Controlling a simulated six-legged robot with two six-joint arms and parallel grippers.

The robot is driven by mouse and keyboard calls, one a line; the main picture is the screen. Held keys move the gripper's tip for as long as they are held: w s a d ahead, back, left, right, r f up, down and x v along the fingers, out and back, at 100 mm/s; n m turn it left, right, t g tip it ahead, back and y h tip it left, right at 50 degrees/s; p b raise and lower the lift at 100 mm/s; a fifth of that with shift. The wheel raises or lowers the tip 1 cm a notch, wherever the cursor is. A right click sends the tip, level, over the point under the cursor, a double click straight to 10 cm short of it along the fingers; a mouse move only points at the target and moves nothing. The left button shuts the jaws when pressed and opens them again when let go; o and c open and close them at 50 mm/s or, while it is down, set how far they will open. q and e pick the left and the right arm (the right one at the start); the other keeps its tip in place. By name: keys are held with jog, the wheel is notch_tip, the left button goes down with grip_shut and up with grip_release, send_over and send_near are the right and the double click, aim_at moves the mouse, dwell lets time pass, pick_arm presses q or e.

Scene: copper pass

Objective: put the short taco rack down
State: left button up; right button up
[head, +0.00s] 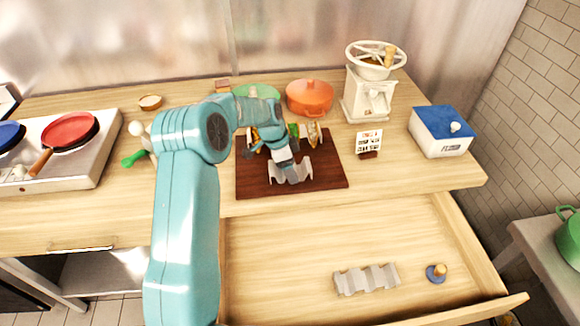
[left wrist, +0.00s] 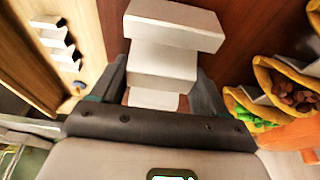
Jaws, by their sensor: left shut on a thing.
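A short grey-white taco rack (head: 301,174) is at the front of the dark brown board (head: 328,176) on the counter. My left gripper (head: 287,163) points down at it and is shut on it. In the left wrist view the rack (left wrist: 170,58) sits between the two fingers, with its stepped folds showing and no taco in it. Whether its underside touches the board is hidden. My right gripper is in neither view.
Filled tacos (head: 313,133) stand behind the rack; they show at the right in the left wrist view (left wrist: 285,85). An open drawer (head: 290,265) below holds a longer wavy rack (head: 366,279) and a blue knobbed item (head: 436,273). An orange pot (head: 310,97) and menu card (head: 368,142) stand nearby.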

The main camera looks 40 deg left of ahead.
aim_at(279, 175)
pick_arm(q)
jog(key=o, duration=0.7)
jog(key=shift+f, duration=0.1)
jog(key=o, duration=0.4)
jog(key=shift+w, duration=0.1)
jog(key=p+v, duration=0.6)
jog(key=v, duration=0.6)
